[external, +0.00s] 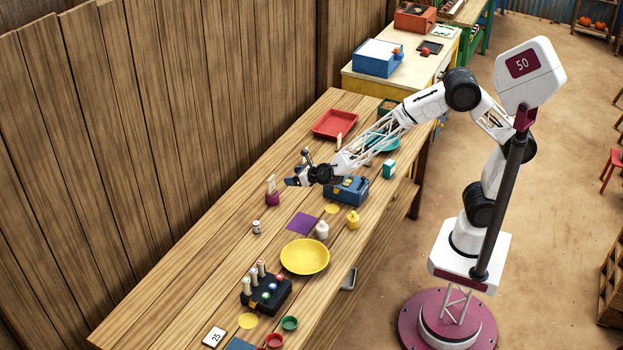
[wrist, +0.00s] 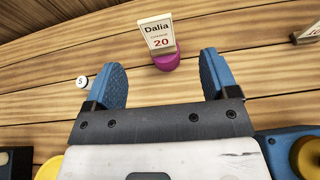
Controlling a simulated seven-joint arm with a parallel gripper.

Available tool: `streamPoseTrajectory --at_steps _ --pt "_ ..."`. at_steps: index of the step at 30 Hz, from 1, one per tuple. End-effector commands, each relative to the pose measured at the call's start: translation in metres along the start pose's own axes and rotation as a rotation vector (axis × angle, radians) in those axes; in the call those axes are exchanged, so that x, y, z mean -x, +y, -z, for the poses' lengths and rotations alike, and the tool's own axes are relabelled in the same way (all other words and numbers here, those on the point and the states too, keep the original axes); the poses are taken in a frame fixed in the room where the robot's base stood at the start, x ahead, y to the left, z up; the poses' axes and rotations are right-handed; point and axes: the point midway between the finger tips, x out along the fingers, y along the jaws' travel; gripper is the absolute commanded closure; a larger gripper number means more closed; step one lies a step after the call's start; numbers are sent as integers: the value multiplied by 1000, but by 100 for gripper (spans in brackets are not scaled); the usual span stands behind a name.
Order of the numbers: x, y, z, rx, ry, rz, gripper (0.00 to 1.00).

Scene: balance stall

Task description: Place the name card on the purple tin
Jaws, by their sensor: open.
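A white name card reading "Dalia 20" (wrist: 158,32) stands upright at the purple tin (wrist: 167,61) in the wrist view, beyond my fingertips. In the external view the card (external: 271,183) shows above the tin (external: 272,199), seemingly resting on its top; the exact contact is unclear. My gripper (wrist: 164,72) is open, with its two blue fingers apart and nothing between them. The card and tin lie ahead of the gap, apart from the fingers. In the external view my gripper (external: 293,181) is above the table, just right of the card.
A blue box (external: 346,191) stands right of my gripper. A red tray (external: 334,124) lies behind. Bare planks surround the tin.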

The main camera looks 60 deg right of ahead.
Motion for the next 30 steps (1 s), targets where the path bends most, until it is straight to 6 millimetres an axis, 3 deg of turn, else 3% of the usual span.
streamPoseTrajectory --at_steps 5,11,19,24,30 --pt "16 -29 -22 -132 -8 70 20" --pt "54 -89 -56 -417 -25 218 20" --pt "132 -178 -84 -882 -62 455 20" --pt "188 -223 -85 -1172 -85 603 20" --pt "256 -263 -72 -1511 -108 775 20"
